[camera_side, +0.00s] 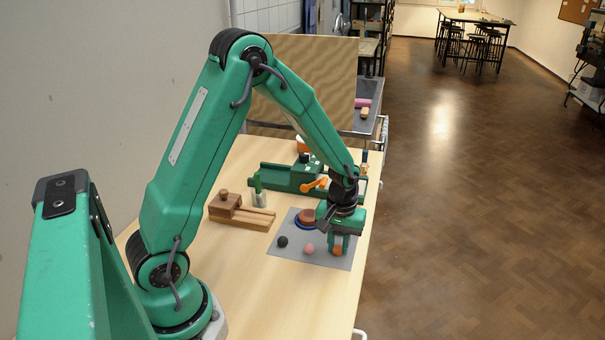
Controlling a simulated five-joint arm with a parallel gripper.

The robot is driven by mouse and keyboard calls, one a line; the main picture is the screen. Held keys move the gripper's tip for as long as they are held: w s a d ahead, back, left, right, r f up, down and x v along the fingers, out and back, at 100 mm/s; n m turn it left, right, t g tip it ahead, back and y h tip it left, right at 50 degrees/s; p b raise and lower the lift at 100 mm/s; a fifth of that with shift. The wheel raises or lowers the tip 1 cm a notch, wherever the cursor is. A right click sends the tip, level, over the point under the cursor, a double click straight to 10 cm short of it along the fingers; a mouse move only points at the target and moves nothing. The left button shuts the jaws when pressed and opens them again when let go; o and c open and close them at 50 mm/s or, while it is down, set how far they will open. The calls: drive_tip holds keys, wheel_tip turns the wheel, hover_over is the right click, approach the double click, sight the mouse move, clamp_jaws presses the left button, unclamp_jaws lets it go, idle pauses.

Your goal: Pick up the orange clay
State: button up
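The orange clay (338,251) is a small lump at the right front of the grey mat (288,254). My gripper (338,246) points straight down over it, and its green fingers partly cover the lump. The fingertips are right at the clay. From this side I cannot tell whether they are closed on it or only around it, nor whether the clay touches the mat.
On the mat, a pink ball (309,249) and a black ball (283,241) lie left of my gripper. A reddish-brown piece (307,215) sits on a blue base behind them. A wooden block tool (240,211) and a green device (284,177) stand beyond. The table's right edge is close.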

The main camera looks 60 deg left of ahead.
sight(339, 250)
clamp_jaws()
drive_tip(key=shift+r, duration=0.75)
drive_tip(key=r, duration=0.1)
drive_tip(key=d+r, duration=0.1)
drive_tip(key=r, duration=0.1)
drive_tip(key=shift+s+r, duration=0.1)
drive_tip(key=shift+s, duration=0.05)
drive_tip(key=s+d+r, duration=0.4)
drive_tip(key=d+r, duration=0.2)
drive_tip(key=d, duration=0.3)
drive_tip(key=shift+s+d+r, duration=0.15)
drive_tip(key=shift+s+d, duration=0.15)
drive_tip(key=shift+a, duration=0.1)
